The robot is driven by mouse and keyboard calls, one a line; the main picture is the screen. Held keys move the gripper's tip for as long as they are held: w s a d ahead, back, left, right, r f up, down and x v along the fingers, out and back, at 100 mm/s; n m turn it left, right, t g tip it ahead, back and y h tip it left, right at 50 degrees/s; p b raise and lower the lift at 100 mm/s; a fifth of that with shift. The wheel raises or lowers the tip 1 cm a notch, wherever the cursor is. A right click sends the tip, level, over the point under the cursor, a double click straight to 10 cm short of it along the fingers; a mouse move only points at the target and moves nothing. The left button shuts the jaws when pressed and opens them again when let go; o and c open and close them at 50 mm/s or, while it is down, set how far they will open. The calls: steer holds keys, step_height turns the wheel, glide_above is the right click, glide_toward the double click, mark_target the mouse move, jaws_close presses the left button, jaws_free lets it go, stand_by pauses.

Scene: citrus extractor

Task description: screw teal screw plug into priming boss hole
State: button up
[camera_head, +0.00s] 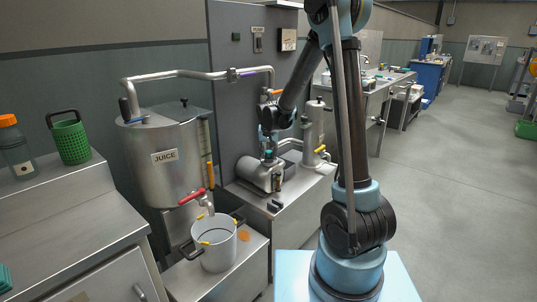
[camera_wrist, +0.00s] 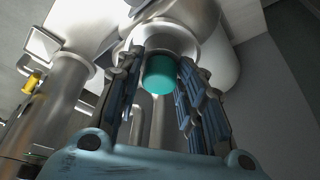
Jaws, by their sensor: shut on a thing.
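The teal screw plug (camera_wrist: 161,76) sits between the two blue-black fingers of my gripper (camera_wrist: 162,60) in the wrist view. My gripper is shut on it. Beyond the plug is a round steel collar of the metal housing, in line with it. The priming boss hole is hidden behind the plug, so I cannot tell whether the threads are engaged. In the head view my gripper (camera_head: 268,147) points down over the steel pump body (camera_head: 262,175), with a small bit of teal at its tips.
A juice tank (camera_head: 172,155) with a red-handled tap stands left, above a steel pot (camera_head: 215,245). An overhead pipe (camera_head: 200,75) runs from the tank to the grey panel. A steel cylinder (camera_head: 313,130) with a yellow-handled valve stands right of the pump. Open floor lies right.

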steer(key=shift+d, duration=0.1)
steer(key=shift+m+h, duration=0.4)
steer(key=shift+m, duration=0.4)
steer(key=o, duration=0.4)
steer(key=shift+w+f, duration=0.1)
steer(key=shift+n+y, duration=0.4)
steer(key=shift+n, duration=0.5)
steer(key=shift+n+y, duration=0.3)
steer(key=shift+n, duration=0.5)
